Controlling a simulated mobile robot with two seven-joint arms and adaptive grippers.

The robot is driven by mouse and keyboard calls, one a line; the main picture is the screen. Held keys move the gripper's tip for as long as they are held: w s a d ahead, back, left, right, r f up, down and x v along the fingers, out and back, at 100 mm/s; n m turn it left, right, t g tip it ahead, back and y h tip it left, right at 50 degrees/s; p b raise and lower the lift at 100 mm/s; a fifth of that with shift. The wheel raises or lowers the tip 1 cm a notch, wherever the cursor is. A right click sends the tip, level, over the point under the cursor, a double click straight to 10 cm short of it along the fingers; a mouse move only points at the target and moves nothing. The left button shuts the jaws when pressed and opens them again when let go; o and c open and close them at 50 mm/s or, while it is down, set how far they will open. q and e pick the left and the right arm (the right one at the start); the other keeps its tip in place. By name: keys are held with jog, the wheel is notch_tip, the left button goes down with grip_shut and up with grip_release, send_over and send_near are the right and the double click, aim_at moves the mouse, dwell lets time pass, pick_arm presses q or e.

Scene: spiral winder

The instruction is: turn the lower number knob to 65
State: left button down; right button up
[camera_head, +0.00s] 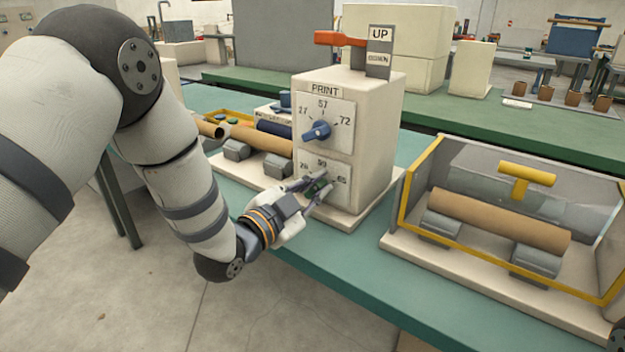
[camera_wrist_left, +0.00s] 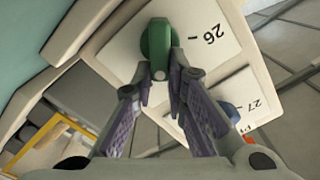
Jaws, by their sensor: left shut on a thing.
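The lower number knob (camera_head: 319,189) is green and sits on the lower dial plate of a cream box (camera_head: 372,130); the plate reads 26 at left, a partly hidden middle number and 65 at right. My left gripper (camera_head: 312,186) reaches it from the front left. In the left wrist view the fingers (camera_wrist_left: 160,78) are shut on the green knob (camera_wrist_left: 155,45), one on each side. The 26 mark lies to its right in that view. The fingers hide part of the knob in the head view, and I cannot tell which number it points to. My right gripper is not in view.
Above is a PRINT dial with a blue knob (camera_head: 317,131). A red lever (camera_head: 340,39) stands on top by an UP sign (camera_head: 380,34). A yellow-framed guard (camera_head: 412,182) encloses a brown roll (camera_head: 500,220) at right. Another brown roll (camera_head: 262,140) lies left of the box.

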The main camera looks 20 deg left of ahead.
pick_arm(q)
jog(key=shift+s+d+f+m+p, duration=0.1)
jog(key=shift+m+p, duration=0.1)
jog(key=shift+m, duration=0.5)
jog(key=shift+w+d+f+m+p, duration=0.1)
jog(key=shift+m+p, duration=0.1)
jog(key=shift+m, duration=0.5)
jog(key=shift+s+d+f+m+p, duration=0.1)
jog(key=shift+m+p, duration=0.1)
jog(key=shift+m, duration=0.5)
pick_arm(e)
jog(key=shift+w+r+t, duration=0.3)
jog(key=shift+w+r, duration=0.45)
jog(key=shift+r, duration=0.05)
pick_arm(q)
jog(key=shift+a, duration=0.1)
jog(key=c, duration=1.6)
grip_release()
jog(key=v, duration=1.2)
